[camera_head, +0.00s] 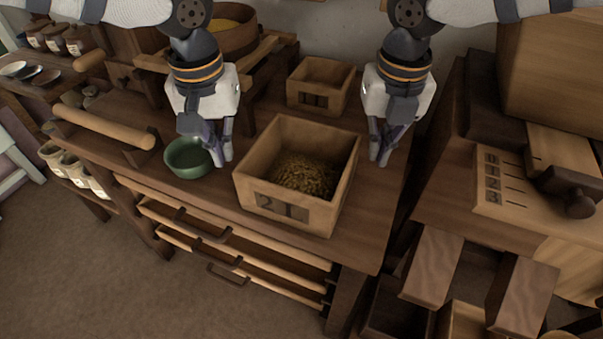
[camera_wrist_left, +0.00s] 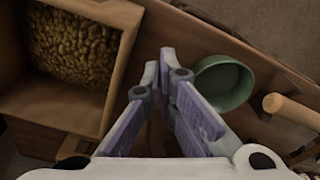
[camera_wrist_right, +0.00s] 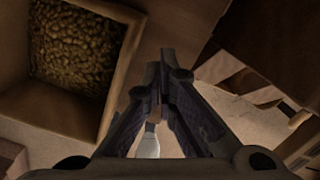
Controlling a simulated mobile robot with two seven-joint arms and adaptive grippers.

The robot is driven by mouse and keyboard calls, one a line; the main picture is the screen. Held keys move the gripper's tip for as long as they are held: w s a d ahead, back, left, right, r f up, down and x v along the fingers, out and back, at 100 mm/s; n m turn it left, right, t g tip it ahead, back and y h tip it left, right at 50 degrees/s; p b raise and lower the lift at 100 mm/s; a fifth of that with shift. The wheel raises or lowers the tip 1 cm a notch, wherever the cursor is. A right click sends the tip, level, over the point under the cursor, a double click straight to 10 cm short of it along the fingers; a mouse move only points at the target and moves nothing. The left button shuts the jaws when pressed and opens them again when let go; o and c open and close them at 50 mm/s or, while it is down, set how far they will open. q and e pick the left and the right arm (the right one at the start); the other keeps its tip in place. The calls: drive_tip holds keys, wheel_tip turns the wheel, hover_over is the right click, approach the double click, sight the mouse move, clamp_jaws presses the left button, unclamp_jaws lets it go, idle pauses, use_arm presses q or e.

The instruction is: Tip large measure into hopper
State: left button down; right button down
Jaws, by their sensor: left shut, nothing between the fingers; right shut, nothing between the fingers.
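The large measure (camera_head: 318,224), a square wooden box marked 2L, stands upright on the bench with brown grain inside. It also shows in the left wrist view (camera_wrist_left: 128,22) and the right wrist view (camera_wrist_right: 128,24). My left gripper (camera_head: 220,165) is shut and empty, just left of the box and beside a green bowl (camera_head: 184,170). My right gripper (camera_head: 380,160) is shut and empty, just right of the box. Neither visibly touches it. A round wooden vessel (camera_head: 243,42) with yellowish contents sits behind my left arm, partly hidden; I cannot tell whether it is the hopper.
A smaller wooden box (camera_head: 330,99) marked 1L stands behind the large one. A wooden rolling-pin-like bar (camera_head: 105,127) lies at the bench's left. A wooden apparatus with a numbered scale (camera_head: 495,185) stands at the right, across a gap. Bare bench (camera_head: 360,245) lies right of the box.

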use_arm(q)
drive_tip(key=shift+f, duration=0.65)
use_arm(e)
drive_tip(key=shift+f, duration=0.65)
use_arm(q)
drive_tip(key=shift+d+r, duration=0.15)
drive_tip(key=shift+d, duration=0.6)
use_arm(e)
drive_tip(key=shift+a+r, duration=0.1)
drive_tip(key=shift+a, duration=0.65)
